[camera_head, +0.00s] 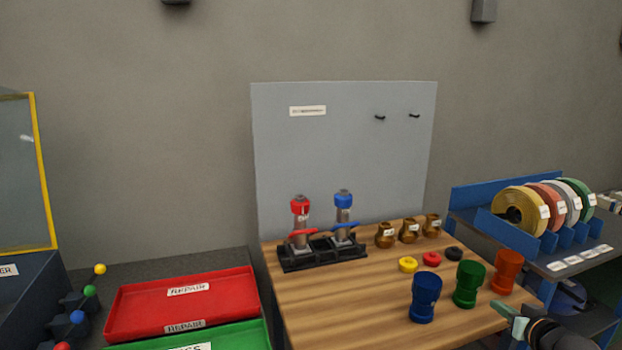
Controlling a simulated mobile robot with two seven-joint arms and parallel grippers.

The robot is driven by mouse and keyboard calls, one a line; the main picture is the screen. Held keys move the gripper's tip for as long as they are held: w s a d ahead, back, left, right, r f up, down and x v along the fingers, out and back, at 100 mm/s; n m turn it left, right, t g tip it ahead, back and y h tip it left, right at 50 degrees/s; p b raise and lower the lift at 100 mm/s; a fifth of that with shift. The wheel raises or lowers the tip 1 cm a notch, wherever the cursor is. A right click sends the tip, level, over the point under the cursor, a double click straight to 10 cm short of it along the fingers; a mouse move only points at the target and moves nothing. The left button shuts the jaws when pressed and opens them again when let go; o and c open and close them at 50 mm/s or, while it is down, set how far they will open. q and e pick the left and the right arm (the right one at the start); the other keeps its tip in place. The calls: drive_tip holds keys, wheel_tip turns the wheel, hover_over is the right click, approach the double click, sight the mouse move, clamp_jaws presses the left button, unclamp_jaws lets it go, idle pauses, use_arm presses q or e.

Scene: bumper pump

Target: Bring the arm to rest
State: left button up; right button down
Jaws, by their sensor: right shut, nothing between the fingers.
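My right gripper (503,311) shows at the lower right, at the front right edge of the wooden table (345,318). Its fingers are shut with nothing between them. They point up and left, near the green cup-shaped part (469,285) and the orange-red one (506,272). The dark wrist behind the gripper is cut off by the bottom edge of the view. My left gripper is not in view.
A blue cup-shaped part (425,298) and several small rings stand on the table. A black rack (322,254) holds red-topped and blue-topped pumps. A red tray (240,282) lies left. A spool rack (500,184) stands right.

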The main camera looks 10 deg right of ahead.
drive_tip(key=s+a+f+n+g+y, duration=0.1)
drive_tip(key=s+a+f+n+g, duration=0.1)
drive_tip(key=s+a+f+n, duration=0.45)
drive_tip(key=s+a+f+n+g+y, duration=0.1)
drive_tip(key=s+a+f+n+g, duration=0.2)
drive_tip(key=s+f, duration=0.6)
drive_tip(key=s+a+f+n+y, duration=0.1)
drive_tip(key=s+a+f+n, duration=0.45)
drive_tip(key=s, duration=0.35)
drive_tip(key=s+a+f+m, duration=0.1)
drive_tip(key=a+m, duration=0.3)
drive_tip(key=a, duration=0.5)
drive_tip(key=s+a+f+m+t+y, duration=0.1)
drive_tip(key=a+m, duration=0.4)
drive_tip(key=a, duration=0.5)
drive_tip(key=shift+a+f+m+y, duration=0.25)
drive_tip(key=shift+f+m+y, duration=0.05)
drive_tip(key=shift+f, duration=0.1)
drive_tip(key=c, duration=1.6)
unclamp_jaws()
